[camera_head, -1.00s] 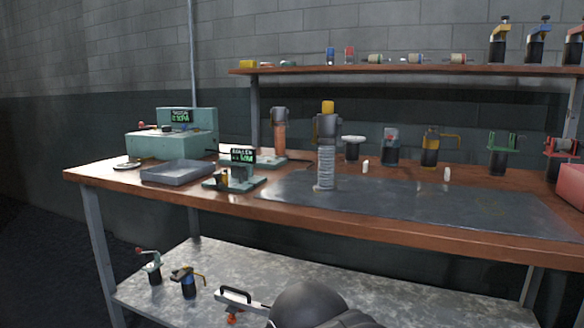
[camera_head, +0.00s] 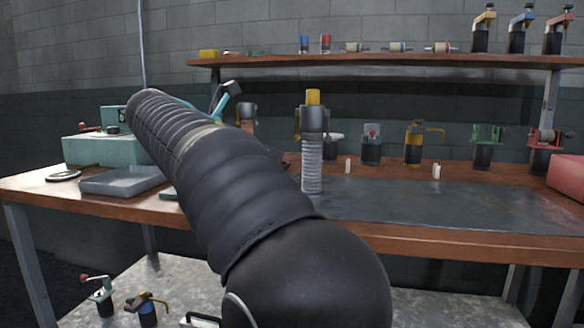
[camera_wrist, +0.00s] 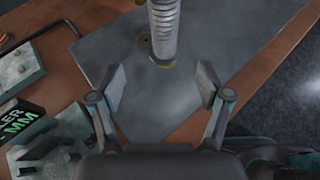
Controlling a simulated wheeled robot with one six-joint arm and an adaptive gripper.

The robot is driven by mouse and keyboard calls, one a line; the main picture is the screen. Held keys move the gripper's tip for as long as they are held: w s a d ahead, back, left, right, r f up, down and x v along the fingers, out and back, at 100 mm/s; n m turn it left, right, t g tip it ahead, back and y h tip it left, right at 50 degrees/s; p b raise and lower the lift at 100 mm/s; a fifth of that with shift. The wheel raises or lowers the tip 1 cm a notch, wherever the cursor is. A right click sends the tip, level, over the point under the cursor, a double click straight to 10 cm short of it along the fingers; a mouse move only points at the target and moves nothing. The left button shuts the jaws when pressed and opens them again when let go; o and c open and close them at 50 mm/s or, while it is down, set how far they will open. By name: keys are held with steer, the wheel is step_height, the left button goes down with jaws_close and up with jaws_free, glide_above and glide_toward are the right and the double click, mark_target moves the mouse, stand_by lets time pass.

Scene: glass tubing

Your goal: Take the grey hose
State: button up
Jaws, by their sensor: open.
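The grey hose (camera_head: 312,165) is a ribbed, upright column on the workbench. Its foot is at the left part of the dark mat, and a dark fitting with a yellow top (camera_head: 313,98) sits on its upper end. In the wrist view the hose (camera_wrist: 164,28) stands at the top middle, its upper end cut off by the frame. My gripper (camera_wrist: 163,84) is open and empty, its two fingers spread below the hose in the picture and apart from it. In the head view my arm hides most of the gripper.
The dark mat (camera_head: 430,208) is largely clear. A grey tray (camera_head: 122,181) and a green machine (camera_head: 95,150) stand to the left. Several clamp-like devices stand behind, including one with a yellow arm (camera_head: 414,145). A shelf (camera_head: 400,62) holds small parts above.

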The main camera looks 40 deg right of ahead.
mark_target(304, 162)
steer(key=b+x, duration=0.1)
steer(key=x, duration=0.7)
steer(key=shift+d, duration=0.1)
steer(key=x, duration=0.1)
steer(key=b+x, duration=0.1)
steer(key=x, duration=0.2)
steer(key=shift+s+d+r, duration=0.2)
steer(key=shift+s+d, duration=0.15)
steer(key=shift+s, duration=0.05)
steer(key=shift+w+d+f, duration=0.1)
steer(key=shift+d, duration=0.35)
steer(key=c, duration=1.3)
jaws_close()
